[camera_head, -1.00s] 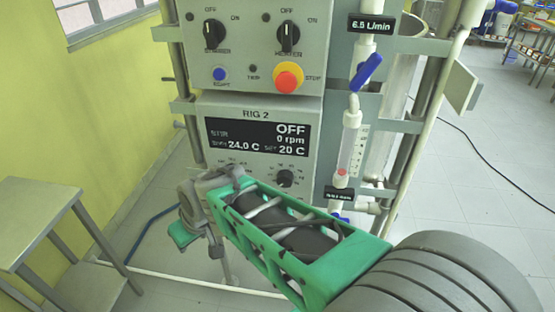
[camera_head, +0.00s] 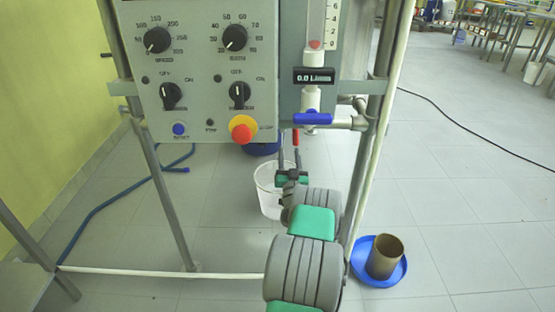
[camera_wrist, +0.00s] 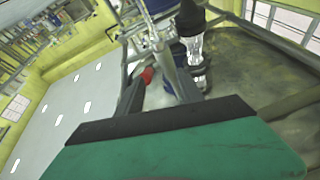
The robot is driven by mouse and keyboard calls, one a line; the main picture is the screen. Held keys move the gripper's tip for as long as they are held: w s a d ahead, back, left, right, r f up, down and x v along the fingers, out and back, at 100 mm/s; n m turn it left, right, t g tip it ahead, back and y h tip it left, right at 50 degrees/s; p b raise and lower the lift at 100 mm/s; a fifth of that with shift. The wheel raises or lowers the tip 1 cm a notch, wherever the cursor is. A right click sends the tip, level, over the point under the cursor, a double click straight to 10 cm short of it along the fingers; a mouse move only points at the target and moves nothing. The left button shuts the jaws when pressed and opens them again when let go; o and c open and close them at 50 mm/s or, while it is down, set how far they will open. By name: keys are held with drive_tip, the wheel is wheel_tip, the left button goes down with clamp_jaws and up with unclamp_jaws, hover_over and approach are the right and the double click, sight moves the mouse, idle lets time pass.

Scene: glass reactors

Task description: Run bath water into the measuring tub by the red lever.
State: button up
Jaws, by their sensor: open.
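The red lever (camera_head: 296,137) is small and hangs below the panel, just under the horizontal blue lever. My gripper (camera_head: 289,153) is open, its two fingers pointing up at the red lever from below. In the wrist view the red lever (camera_wrist: 148,75) shows near my fingers (camera_wrist: 155,90); I cannot tell if they touch it. A whitish tub (camera_head: 267,192), likely the measuring tub, stands on the floor behind my gripper, which partly covers it. Its water level cannot be seen.
A control panel (camera_head: 195,70) with knobs and a red stop button (camera_head: 242,129) hangs above. The flow display (camera_head: 327,75) seems to read 0.0 L/min. A blue tray (camera_head: 398,274) holding a brown cylinder (camera_head: 384,257) is on the floor at right. Metal frame posts (camera_head: 360,180) stand close by.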

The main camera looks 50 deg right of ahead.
sight(296, 136)
drive_tip(key=s+d, duration=0.1)
drive_tip(key=s+d+h, duration=0.1)
drive_tip(key=shift+d+r, duration=0.3)
drive_tip(key=x, duration=0.7)
drive_tip(key=shift+w+p, duration=0.25)
drive_tip(key=shift+p, duration=0.1)
clamp_jaws()
idle(0.6)
